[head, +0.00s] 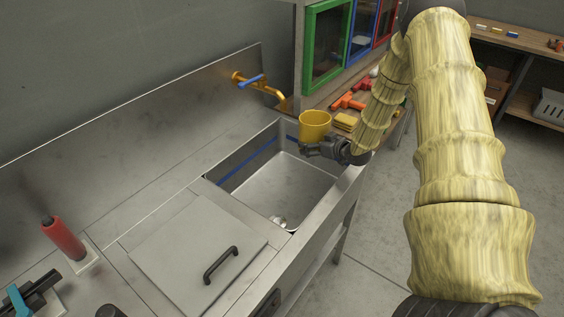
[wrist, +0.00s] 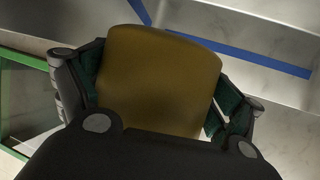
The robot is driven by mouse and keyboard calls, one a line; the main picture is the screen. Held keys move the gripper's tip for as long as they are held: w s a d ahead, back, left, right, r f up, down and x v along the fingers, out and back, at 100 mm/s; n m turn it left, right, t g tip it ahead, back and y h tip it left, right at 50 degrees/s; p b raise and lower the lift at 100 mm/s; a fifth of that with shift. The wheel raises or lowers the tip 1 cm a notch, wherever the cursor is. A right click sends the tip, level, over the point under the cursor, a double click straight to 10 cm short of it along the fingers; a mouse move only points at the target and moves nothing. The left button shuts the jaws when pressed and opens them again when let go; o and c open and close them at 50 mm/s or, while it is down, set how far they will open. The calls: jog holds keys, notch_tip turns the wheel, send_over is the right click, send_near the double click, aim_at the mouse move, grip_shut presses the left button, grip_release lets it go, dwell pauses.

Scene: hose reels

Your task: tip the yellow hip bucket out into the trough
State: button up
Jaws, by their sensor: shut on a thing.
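The yellow bucket (head: 315,125) is held at the far right part of the trough in the head view, roughly upright with its open top facing up. The trough (head: 262,185) is a steel basin with a blue line along its inner wall. My gripper (head: 318,148) is shut on the bucket, coming from the right. In the wrist view the bucket (wrist: 160,80) fills the space between the two dark green finger pads (wrist: 158,95). The bucket's contents are hidden.
A brass tap with a blue lever (head: 250,81) stands behind the trough. A steel lid with a black handle (head: 220,265) lies left of the opening. A red cylinder (head: 62,238) stands at the far left. Orange fittings (head: 350,101) and a yellow sponge-like block (head: 346,121) lie on the bench behind.

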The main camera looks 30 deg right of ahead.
jog(key=shift+w+d+f, duration=0.1)
jog(key=shift+w+f, duration=0.15)
jog(key=shift+f, duration=0.6)
jog(key=shift+s+r, duration=0.15)
jog(key=shift+r, duration=0.1)
